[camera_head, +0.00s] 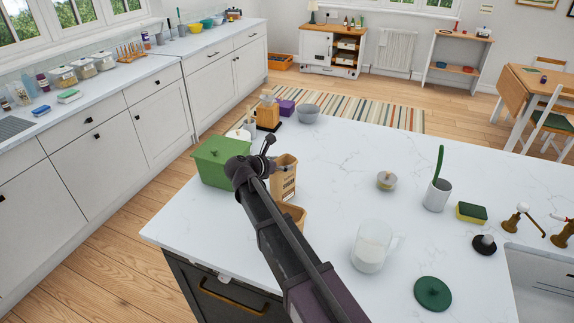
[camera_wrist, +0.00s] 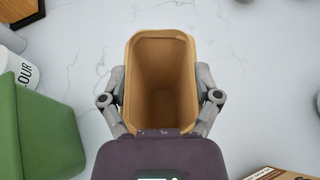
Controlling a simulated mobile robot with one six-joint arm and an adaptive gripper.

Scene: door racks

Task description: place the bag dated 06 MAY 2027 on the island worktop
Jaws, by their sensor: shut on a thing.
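My gripper (camera_wrist: 160,98) is shut on an open-topped brown paper bag (camera_wrist: 162,48), with one finger against each side. In the wrist view I look down into the bag, which seems empty. In the head view this bag (camera_head: 284,179) stands upright, with dark print on its front too small to read, so I cannot tell its date. It is over the white marble island worktop (camera_head: 335,180); I cannot tell whether its base touches. A second brown item with print (camera_wrist: 280,173) is at the wrist view's lower right, and my arm partly hides it in the head view (camera_head: 293,213).
A green box (camera_head: 215,165) is close left of my gripper. A flour canister (camera_wrist: 18,70) and a wooden block (camera_head: 267,113) are beyond it. A glass jug (camera_head: 371,246), a small jar (camera_head: 386,181) and a green lid (camera_head: 432,293) stand right. The worktop's middle is clear.

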